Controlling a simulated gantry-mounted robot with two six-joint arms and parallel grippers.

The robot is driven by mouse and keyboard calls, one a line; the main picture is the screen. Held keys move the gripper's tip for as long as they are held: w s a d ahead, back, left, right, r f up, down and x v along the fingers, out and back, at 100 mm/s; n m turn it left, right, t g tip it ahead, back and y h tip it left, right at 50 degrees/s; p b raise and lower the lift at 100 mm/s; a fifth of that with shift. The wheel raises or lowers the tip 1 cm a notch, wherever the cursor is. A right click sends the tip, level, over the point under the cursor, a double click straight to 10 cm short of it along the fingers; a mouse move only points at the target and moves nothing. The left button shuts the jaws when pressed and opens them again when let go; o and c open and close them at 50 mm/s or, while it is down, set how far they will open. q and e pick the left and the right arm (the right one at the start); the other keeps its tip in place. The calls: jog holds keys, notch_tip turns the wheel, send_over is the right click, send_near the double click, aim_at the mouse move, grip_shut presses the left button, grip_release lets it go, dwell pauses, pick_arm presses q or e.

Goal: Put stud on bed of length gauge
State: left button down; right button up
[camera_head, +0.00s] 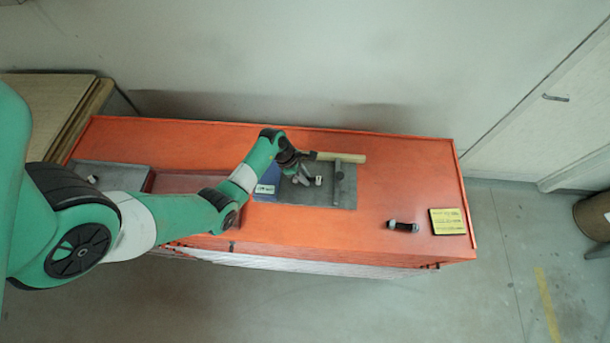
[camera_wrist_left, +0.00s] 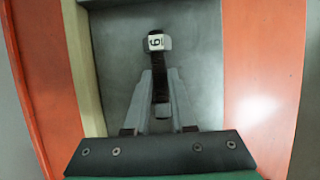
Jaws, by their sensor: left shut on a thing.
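My left gripper (camera_head: 308,180) reaches in from the left over a grey plate (camera_head: 345,201), which seems to be the bed of the length gauge. In the left wrist view, the fingers (camera_wrist_left: 161,90) are shut on a dark rod, the stud (camera_wrist_left: 158,78), with a white tag bearing a 6 or 9 at its far end. The tag (camera_head: 318,181) also shows in the head view, above the plate. I cannot tell whether the stud touches the plate. A blue block (camera_head: 267,183) stands at the plate's left. My right gripper is out of view.
A pale wooden strip (camera_head: 350,157) runs along the plate's back. A grey bar (camera_head: 338,172) crosses the plate's right part. A dark bolt-like piece (camera_head: 403,226) and a yellow note (camera_head: 447,221) lie farther right on the orange top (camera_head: 425,180). Grey and reddish trays are left.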

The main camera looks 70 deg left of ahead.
pick_arm(q)
jog(key=shift+f, duration=0.2)
jog(key=c, duration=0.8)
grip_release()
jog(key=shift+o, duration=0.2)
jog(key=shift+r, duration=0.25)
jog(key=p+v, duration=0.2)
jog(key=v, duration=1)
jog(key=shift+p, duration=0.4)
jog(key=shift+w, duration=0.1)
